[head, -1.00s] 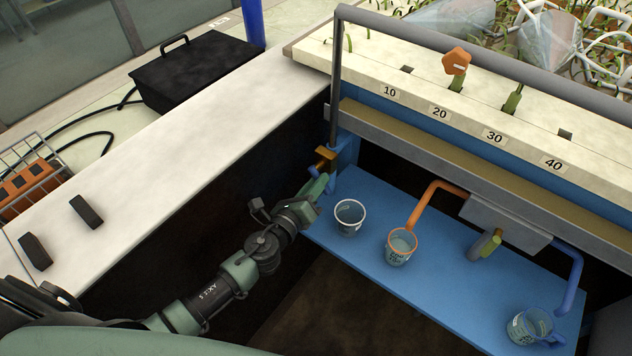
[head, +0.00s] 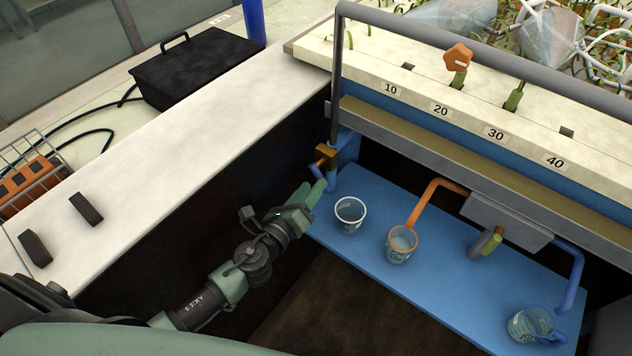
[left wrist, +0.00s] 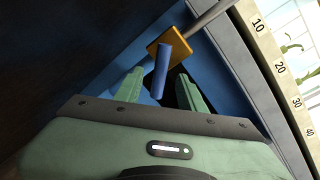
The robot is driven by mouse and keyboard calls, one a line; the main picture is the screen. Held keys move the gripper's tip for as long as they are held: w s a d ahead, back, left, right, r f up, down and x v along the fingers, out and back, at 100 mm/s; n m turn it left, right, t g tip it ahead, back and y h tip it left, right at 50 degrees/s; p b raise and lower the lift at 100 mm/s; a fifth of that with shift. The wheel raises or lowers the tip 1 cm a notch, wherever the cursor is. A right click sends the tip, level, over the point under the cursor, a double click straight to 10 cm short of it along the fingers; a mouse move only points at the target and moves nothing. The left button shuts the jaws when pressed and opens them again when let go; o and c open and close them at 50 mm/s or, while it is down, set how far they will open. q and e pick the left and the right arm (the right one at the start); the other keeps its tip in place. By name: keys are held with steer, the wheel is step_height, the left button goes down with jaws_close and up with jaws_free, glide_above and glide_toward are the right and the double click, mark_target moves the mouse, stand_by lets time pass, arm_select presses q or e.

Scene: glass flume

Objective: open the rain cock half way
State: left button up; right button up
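The rain cock appears to be the brass block (head: 327,155) with a blue lever (head: 316,170), at the foot of the grey upright pipe. In the left wrist view the brass block (left wrist: 169,48) is ahead, with its blue lever (left wrist: 161,74) pointing towards me. My left gripper (head: 310,190) is open just below and in front of the cock. In the left wrist view its two green fingers (left wrist: 158,90) stand apart on either side of the lever's end, with gaps visible. Contact with the lever does not show. My right gripper is not in view.
A clear cup (head: 350,215), an orange-rimmed cup (head: 401,245) and a blue-handled cup (head: 527,324) stand on the blue shelf (head: 450,283). An orange pipe (head: 430,195) ends above the middle cup. The white ledge (head: 210,145) lies left of my arm.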

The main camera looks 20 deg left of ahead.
arm_select(q)
steer(key=shift+v, duration=2.25)
